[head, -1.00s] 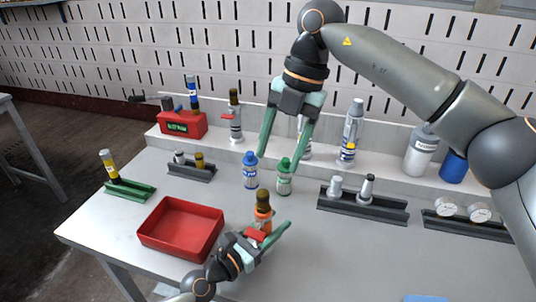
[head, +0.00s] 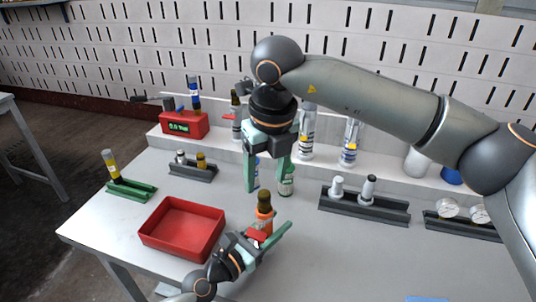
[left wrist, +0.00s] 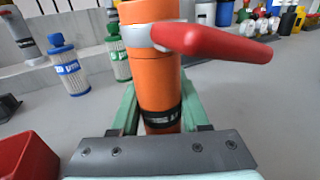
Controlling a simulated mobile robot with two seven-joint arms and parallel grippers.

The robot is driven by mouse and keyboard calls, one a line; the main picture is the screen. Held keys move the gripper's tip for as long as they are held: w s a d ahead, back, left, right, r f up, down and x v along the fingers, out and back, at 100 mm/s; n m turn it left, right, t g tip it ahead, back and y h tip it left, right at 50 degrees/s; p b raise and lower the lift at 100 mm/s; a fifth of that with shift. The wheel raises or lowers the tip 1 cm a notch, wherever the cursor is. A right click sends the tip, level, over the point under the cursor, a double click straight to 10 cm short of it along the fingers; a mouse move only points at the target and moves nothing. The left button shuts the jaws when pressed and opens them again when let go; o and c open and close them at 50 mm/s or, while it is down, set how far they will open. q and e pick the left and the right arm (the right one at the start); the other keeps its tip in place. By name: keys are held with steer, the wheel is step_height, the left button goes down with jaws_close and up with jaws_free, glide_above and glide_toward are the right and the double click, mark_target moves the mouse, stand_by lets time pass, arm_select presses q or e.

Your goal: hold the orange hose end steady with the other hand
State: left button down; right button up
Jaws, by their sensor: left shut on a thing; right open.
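The orange hose end (head: 263,222) stands upright in front of the middle of the table, with a dark brass-coloured top and a red lever. In the left wrist view the orange hose end (left wrist: 160,85) fills the middle, with its red lever (left wrist: 215,42) pointing right and a black band low down. My left gripper (head: 266,236) is shut on it from the front, with green fingers on both sides of it. My right gripper (head: 266,182) is open and points down just behind and above the hose end, apart from it. The right fingers partly hide two bottles.
The red tray (head: 152,238) is left of the hose end. The green-capped bottle (head: 287,182) and the blue-capped bottle (left wrist: 66,65) stand close behind. Dark racks (head: 365,209) with fittings are at right.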

mark_target(264, 192)
steer(key=f, duration=0.5)
steer(key=shift+w+a+f, duration=0.2)
steer(key=shift+w+f, duration=0.1)
steer(key=shift+w, duration=0.1)
steer(key=shift+c, duration=0.2)
jaws_close()
stand_by(0.5)
stand_by(1.2)
